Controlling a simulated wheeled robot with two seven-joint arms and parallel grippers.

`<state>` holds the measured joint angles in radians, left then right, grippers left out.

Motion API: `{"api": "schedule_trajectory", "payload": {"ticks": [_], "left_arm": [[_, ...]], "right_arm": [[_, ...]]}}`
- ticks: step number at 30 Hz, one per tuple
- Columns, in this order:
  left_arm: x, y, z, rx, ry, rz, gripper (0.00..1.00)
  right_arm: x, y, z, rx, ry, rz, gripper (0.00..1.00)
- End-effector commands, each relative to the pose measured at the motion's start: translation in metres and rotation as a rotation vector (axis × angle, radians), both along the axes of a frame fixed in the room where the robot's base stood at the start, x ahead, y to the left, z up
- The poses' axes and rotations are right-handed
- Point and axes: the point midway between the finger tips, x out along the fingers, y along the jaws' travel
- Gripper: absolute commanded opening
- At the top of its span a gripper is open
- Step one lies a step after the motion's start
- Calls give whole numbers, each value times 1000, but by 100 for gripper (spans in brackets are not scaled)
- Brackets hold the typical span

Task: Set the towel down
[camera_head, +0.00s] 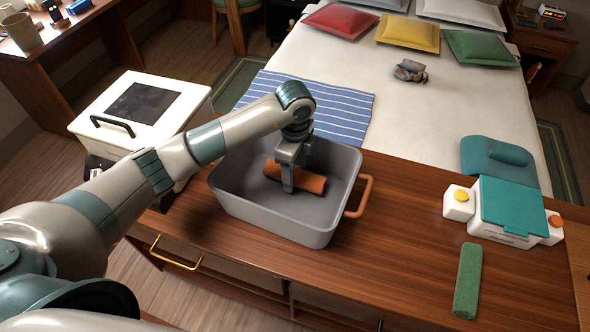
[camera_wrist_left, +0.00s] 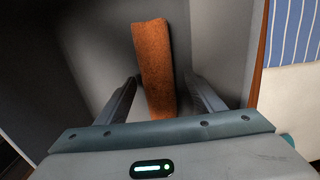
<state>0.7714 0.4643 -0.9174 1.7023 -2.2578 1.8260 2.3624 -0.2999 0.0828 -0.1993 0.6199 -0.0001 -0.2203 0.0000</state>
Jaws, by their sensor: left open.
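An orange-brown rolled towel (camera_head: 298,178) lies in a grey bin (camera_head: 275,222) on the wooden counter. It also shows in the left wrist view (camera_wrist_left: 155,65), reaching down between my fingers. My left gripper (camera_head: 290,185) is inside the bin at the towel, with its fingers apart on either side of it in the wrist view (camera_wrist_left: 160,100). A gap shows on both sides of the towel there. Part of the towel is hidden behind the gripper in the head view. A green rolled towel (camera_head: 467,280) lies on the counter at the right. My right gripper is not in view.
The bin has an orange handle (camera_head: 361,197) on its right side. A white box with a teal lid (camera_head: 513,207) stands at the right. A white appliance (camera_head: 140,108) stands left of the bin. The counter between bin and green towel is clear. A bed lies behind.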

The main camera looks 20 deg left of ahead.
Motion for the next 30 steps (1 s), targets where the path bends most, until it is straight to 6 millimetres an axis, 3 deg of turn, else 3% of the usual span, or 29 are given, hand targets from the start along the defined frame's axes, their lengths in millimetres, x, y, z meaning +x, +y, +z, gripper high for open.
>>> {"api": "schedule_trajectory", "payload": {"ticks": [8, 17, 24, 30], "left_arm": [[1, 0, 11, -1, -2, -1, 62], [1, 0, 56, -2, -6, -2, 62], [1, 0, 99, 0, -5, -1, 62], [1, 0, 117, 0, -2, 1, 62]], "right_arm": [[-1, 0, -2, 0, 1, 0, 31], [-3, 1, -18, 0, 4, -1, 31], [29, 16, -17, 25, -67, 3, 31], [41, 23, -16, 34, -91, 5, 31]]}}
